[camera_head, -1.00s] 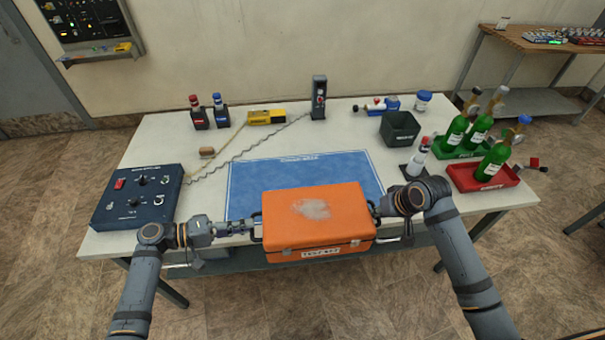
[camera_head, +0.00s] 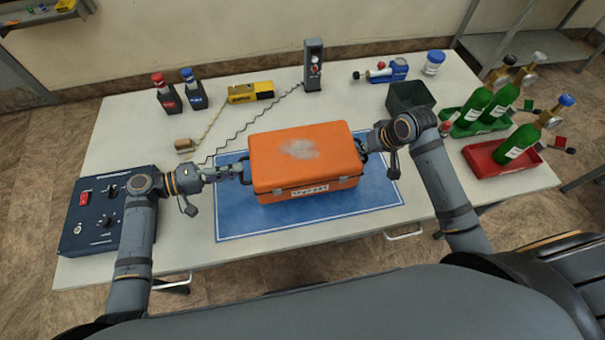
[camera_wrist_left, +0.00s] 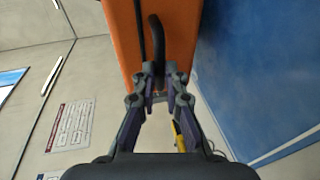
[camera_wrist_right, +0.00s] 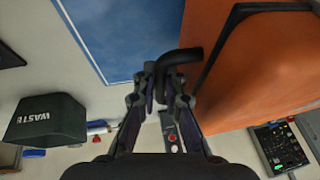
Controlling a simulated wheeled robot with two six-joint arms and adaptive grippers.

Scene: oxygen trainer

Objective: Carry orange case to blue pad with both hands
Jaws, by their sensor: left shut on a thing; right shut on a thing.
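The orange case (camera_head: 305,155) is closed and upright, over the blue pad (camera_head: 300,222) on the white table; I cannot tell if it touches the pad. It also shows in the left wrist view (camera_wrist_left: 125,40) and the right wrist view (camera_wrist_right: 260,70). My left gripper (camera_head: 238,172) is shut on the black handle at the case's left side, seen in the left wrist view (camera_wrist_left: 157,45). My right gripper (camera_wrist_right: 160,75) is shut on the black handle at its right side (camera_wrist_right: 185,56). In the head view my right wrist partly hides that handle.
A dark blue control box (camera_head: 88,225) stands at the left. A black waste bin (camera_head: 408,97), a red tray (camera_head: 495,162) and a green tray (camera_head: 468,128) with green bottles stand at the right. A grey post (camera_head: 313,65) and a yellow device (camera_head: 250,92) stand behind the case.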

